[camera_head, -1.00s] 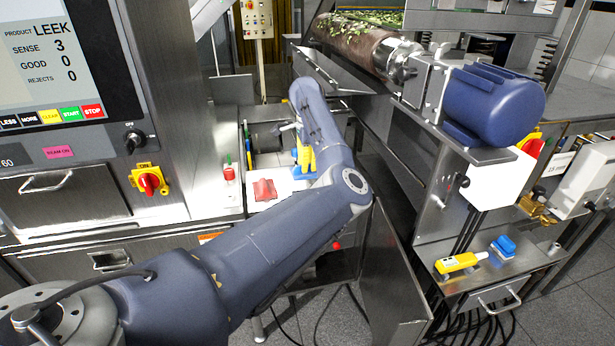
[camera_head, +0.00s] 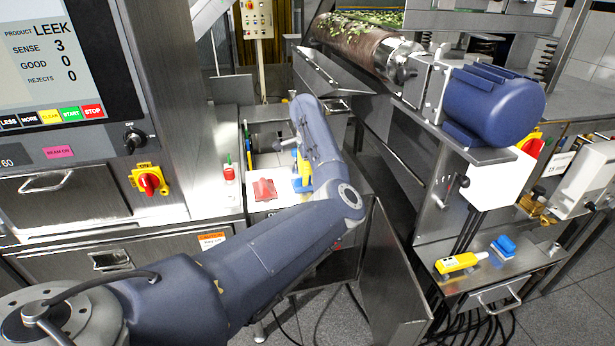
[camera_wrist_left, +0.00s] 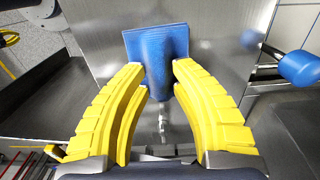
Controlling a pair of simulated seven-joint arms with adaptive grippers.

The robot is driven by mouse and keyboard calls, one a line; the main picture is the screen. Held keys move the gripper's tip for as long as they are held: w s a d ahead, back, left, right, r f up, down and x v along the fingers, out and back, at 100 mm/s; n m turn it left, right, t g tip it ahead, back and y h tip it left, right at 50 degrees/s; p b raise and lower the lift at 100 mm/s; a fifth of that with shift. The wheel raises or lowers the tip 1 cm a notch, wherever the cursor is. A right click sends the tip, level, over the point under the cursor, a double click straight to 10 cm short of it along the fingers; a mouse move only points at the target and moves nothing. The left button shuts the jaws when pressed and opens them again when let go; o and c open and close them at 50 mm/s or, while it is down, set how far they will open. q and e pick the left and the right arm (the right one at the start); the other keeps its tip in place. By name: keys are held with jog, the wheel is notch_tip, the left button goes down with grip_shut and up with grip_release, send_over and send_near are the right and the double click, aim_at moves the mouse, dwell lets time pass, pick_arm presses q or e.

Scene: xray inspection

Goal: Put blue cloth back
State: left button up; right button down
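The blue cloth (camera_wrist_left: 155,45) looks like a flat blue square in the left wrist view, with a narrower part between my fingertips. In the head view a small blue patch of it (camera_head: 302,184) shows below my left gripper (camera_head: 305,167), mostly hidden by the forearm. My left gripper's yellow fingers also show in the left wrist view (camera_wrist_left: 160,68). Their tips are a little apart, with blue between them, and appear shut on the cloth. My right gripper is not in view.
A red cloth (camera_head: 264,189) lies on the pale ledge left of my gripper, near a red-and-white bottle (camera_head: 229,174). A yellow bottle (camera_head: 456,263) and a blue item (camera_head: 503,246) sit on the right shelf. Metal machine walls stand close on both sides.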

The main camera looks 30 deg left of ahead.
pick_arm(q)
jog(key=shift+o, duration=1.2)
jog(key=shift+r, duration=0.15)
notch_tip(320, 180, up, 12)
